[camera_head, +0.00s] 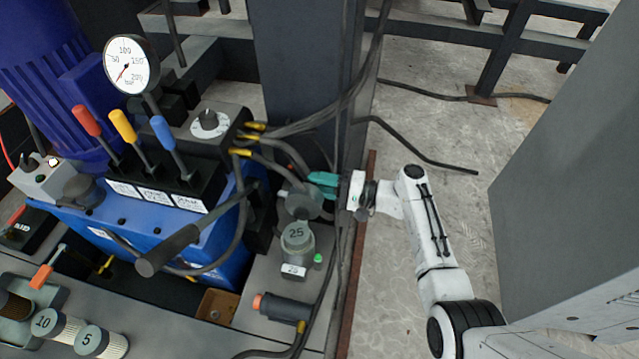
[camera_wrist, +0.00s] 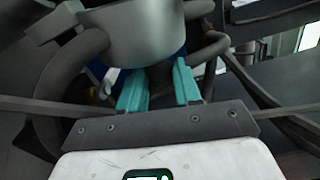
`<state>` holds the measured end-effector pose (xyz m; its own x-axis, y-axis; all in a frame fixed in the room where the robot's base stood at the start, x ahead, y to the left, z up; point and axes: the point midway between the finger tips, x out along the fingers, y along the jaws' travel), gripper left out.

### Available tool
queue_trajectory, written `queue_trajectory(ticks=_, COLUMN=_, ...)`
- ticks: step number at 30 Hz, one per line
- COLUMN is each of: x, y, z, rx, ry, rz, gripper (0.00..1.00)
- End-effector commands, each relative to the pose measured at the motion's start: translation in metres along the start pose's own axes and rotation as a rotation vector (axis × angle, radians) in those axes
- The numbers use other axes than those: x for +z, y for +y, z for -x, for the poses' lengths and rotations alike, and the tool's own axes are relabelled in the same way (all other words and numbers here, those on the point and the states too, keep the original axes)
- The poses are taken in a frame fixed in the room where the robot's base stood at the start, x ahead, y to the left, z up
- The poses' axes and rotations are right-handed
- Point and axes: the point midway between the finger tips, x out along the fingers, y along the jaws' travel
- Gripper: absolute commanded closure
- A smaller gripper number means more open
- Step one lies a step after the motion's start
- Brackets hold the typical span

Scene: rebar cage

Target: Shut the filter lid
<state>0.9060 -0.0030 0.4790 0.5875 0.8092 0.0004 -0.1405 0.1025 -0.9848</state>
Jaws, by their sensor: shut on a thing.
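The filter housing (camera_head: 297,262) is a grey cup with a tag at its foot, in the head view. A round top marked 25 (camera_head: 297,235) shows in its mouth. The filter lid (camera_head: 304,202), a grey round cap, stands raised at the housing's far side, clear of the mouth. My gripper (camera_head: 322,186) reaches in from the right with its teal fingers at the lid's upper edge, shut on it. In the wrist view the grey lid (camera_wrist: 135,35) fills the top centre, above the two teal fingers (camera_wrist: 160,80). The exact contact is partly hidden.
Black hoses (camera_head: 290,150) run behind and beside the lid. A black-gripped lever (camera_head: 168,250) and coloured valve levers (camera_head: 124,127) stand left. A dark cylinder (camera_head: 283,309) lies in front. Spare filters 10 and 5 (camera_head: 58,325) sit front left. A grey panel (camera_head: 565,190) stands right.

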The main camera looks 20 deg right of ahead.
Motion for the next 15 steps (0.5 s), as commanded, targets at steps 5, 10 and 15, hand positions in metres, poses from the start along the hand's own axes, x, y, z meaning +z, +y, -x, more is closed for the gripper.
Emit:
queue_trajectory(ticks=5, x=0.0001, y=0.0008, z=0.0003, rx=0.001, ry=0.001, rz=0.0, gripper=1.0)
queue_trajectory(ticks=10, x=0.0016, y=-0.0004, z=0.0004, rx=0.001, ry=0.0, rz=0.019, gripper=1.0)
queue_trajectory(ticks=15, x=0.006, y=-0.0052, z=0.0003, rx=0.002, ry=0.0, rz=0.084, gripper=1.0)
